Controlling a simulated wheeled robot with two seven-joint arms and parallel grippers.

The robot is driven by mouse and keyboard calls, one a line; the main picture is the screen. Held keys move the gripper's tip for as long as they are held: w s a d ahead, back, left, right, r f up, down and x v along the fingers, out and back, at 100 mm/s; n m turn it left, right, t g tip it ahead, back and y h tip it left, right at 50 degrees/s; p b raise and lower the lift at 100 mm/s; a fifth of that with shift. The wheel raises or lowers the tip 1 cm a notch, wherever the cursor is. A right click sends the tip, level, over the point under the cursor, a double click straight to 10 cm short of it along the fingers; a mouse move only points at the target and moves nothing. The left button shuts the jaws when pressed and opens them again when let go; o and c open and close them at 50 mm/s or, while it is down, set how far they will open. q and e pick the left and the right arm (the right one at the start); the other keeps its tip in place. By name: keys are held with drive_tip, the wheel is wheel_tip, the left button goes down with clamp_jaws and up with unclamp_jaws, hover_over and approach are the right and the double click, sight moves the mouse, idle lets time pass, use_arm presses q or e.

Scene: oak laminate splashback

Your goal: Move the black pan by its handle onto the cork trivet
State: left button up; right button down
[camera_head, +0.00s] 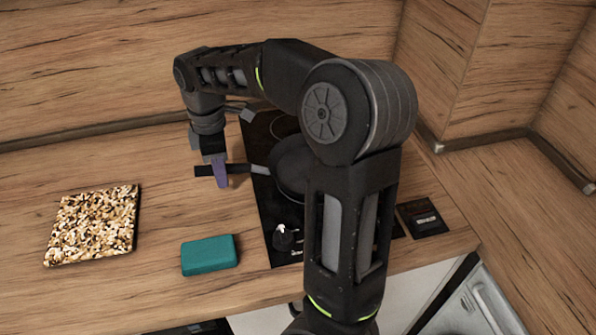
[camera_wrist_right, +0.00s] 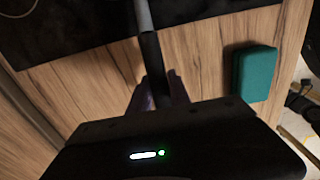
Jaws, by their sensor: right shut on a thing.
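The black pan (camera_head: 290,163) sits on the dark hob, partly hidden behind my right arm. Its handle (camera_head: 240,168) points left past the hob edge over the counter. My right gripper (camera_head: 221,172) is shut on the handle. In the right wrist view the handle (camera_wrist_right: 151,57) runs between the fingers of my right gripper (camera_wrist_right: 158,92). The cork trivet (camera_head: 93,226), a speckled tan and brown square, lies flat on the counter at the left, apart from the pan. My left gripper is not in view.
A teal block (camera_head: 210,255) lies on the counter between the trivet and the hob (camera_head: 262,205); it also shows in the right wrist view (camera_wrist_right: 256,73). A small black item (camera_head: 422,217) lies right of the hob. Wooden walls close off the back. The counter between handle and trivet is clear.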

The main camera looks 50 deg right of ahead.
drive_tip(key=shift+r+p, duration=1.5)
drive_tip(key=shift+r, duration=0.5)
